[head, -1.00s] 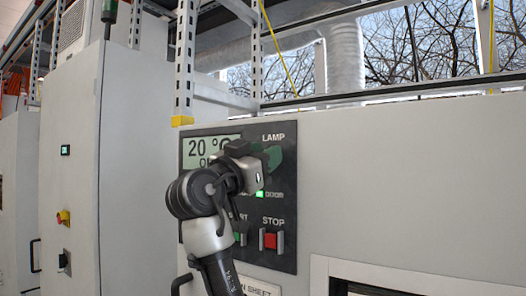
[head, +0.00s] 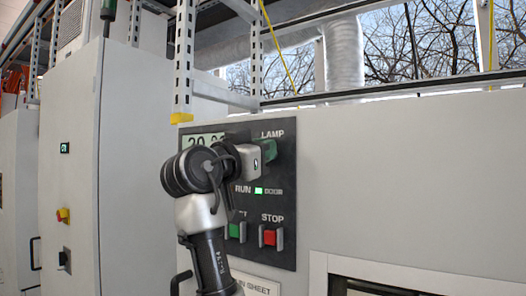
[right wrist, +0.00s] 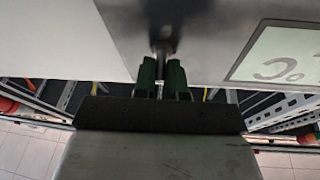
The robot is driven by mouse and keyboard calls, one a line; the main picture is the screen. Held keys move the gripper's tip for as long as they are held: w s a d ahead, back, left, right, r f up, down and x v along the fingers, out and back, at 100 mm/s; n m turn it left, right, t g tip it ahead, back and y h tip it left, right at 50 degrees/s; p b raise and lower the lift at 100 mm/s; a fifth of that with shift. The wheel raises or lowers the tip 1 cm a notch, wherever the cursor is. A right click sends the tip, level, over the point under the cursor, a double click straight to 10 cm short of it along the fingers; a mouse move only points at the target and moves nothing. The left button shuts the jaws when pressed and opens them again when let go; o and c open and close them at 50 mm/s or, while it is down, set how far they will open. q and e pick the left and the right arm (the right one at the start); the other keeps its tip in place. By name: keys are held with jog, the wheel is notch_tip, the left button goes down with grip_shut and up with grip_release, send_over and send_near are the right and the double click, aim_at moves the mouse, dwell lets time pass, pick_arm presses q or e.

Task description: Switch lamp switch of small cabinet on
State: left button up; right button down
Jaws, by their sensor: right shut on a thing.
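The small cabinet (head: 420,170) is light grey and bears a dark control panel (head: 284,190). The LAMP label (head: 272,134) is at the panel's top right. My right gripper (head: 268,149) is just below this label, with its green fingers against the panel area. In the right wrist view the gripper (right wrist: 162,78) is shut on the dark lamp switch (right wrist: 162,45), which sticks out between the fingers. The fingers hide the switch in the head view, so its on or off position cannot be told. My left gripper is not in view.
The display (head: 197,140) is partly covered by my arm. A lit green RUN/DOOR light (head: 258,190), a green button (head: 235,231) and a red STOP button (head: 270,235) are below. A tall cabinet (head: 70,170) stands at the left.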

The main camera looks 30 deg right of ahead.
jog(key=c, duration=1.2)
grip_release()
jog(key=b+v, duration=0.5)
jog(key=v, duration=0.5)
jog(key=shift+s+a+f, duration=0.1)
jog(key=shift+a, duration=0.3)
